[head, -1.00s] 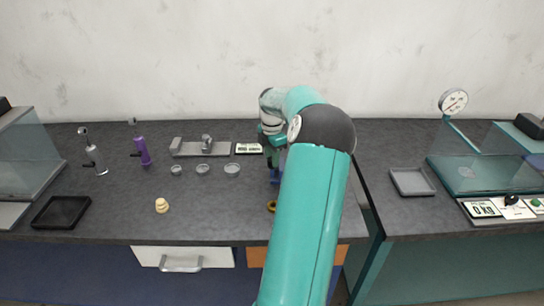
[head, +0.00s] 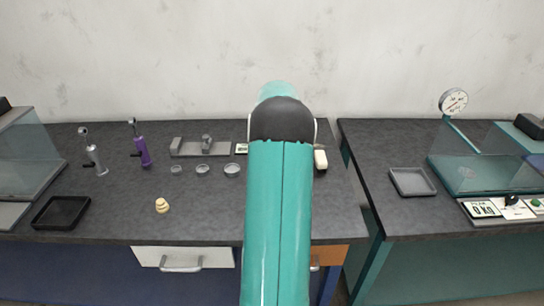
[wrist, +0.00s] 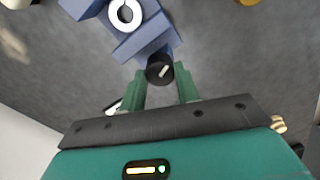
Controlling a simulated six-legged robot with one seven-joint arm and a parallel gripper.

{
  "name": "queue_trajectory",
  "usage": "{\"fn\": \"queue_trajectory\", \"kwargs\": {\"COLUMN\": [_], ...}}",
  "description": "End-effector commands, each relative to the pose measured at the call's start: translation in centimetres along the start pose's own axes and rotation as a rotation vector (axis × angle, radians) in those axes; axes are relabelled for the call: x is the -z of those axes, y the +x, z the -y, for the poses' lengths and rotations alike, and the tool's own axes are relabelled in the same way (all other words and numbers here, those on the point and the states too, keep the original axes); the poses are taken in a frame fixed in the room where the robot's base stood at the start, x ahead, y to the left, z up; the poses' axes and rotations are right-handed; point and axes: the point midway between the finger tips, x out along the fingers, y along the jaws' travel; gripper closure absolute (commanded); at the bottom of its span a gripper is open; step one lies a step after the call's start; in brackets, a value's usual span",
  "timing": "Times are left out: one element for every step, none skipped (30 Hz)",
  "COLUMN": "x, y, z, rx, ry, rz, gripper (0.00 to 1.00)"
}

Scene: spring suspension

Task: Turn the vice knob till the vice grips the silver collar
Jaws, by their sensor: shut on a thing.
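In the wrist view, the blue vice (wrist: 148,40) is at the top left. The silver collar (wrist: 126,14) shows as a pale ring between the vice's blue parts; I cannot tell whether the jaws touch it. The vice knob (wrist: 158,66) is black with a white mark and sits at the near end of the vice. My gripper (wrist: 160,73) is shut on the knob, with one green finger on each side. In the head view, my arm hides the vice, collar, knob and gripper.
On the bench (head: 120,215), several clear dishes (head: 203,169), a grey fixture (head: 200,148), a purple tool (head: 141,152) and a cream stepped piece (head: 162,205) stand left of my arm. A pale object (head: 320,159) is just right of it. A gap separates the right bench.

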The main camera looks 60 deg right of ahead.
Motion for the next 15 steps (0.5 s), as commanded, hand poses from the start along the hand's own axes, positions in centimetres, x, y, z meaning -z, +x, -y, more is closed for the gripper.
{"fn": "queue_trajectory", "kwargs": {"x": [0.03, 0.02, 0.07, 0.04, 0.02, 0.03, 0.03, 0.02, 0.03, 0.04, 0.02, -0.01, -0.02, -0.02, 0.01], "y": [-0.14, -0.13, -0.14, -0.13, -0.13, -0.13, -0.13, -0.13, -0.13, -0.13, -0.13, -0.13, -0.13, -0.13, -0.13], "z": [-0.06, -0.06, -0.05, -0.06, -0.07, -0.07, -0.07, -0.07, -0.07, -0.07, -0.07, -0.09, -0.09, -0.09, -0.08], "rx": [-0.003, -0.004, -0.004, -0.003, -0.003, -0.003, -0.003, -0.004, -0.003, -0.003, -0.003, -0.003, -0.003, -0.003, -0.003], "ry": [0.041, 0.067, 0.099, 0.123, 0.147, 0.176, 0.195, 0.215, 0.239, 0.256, 0.272, 0.291, 0.303, 0.315, 0.327], "rz": [0.0, 0.0, 0.0, 0.0, 0.0, -0.001, 0.0, 0.0, -0.001, -0.001, -0.001, -0.001, 0.0, 0.0, 0.0], "gripper": [0.91, 0.91, 0.91, 0.91, 0.91, 0.91, 0.91, 0.91, 0.91, 0.91, 0.91, 0.91, 0.91, 0.91, 0.91]}}
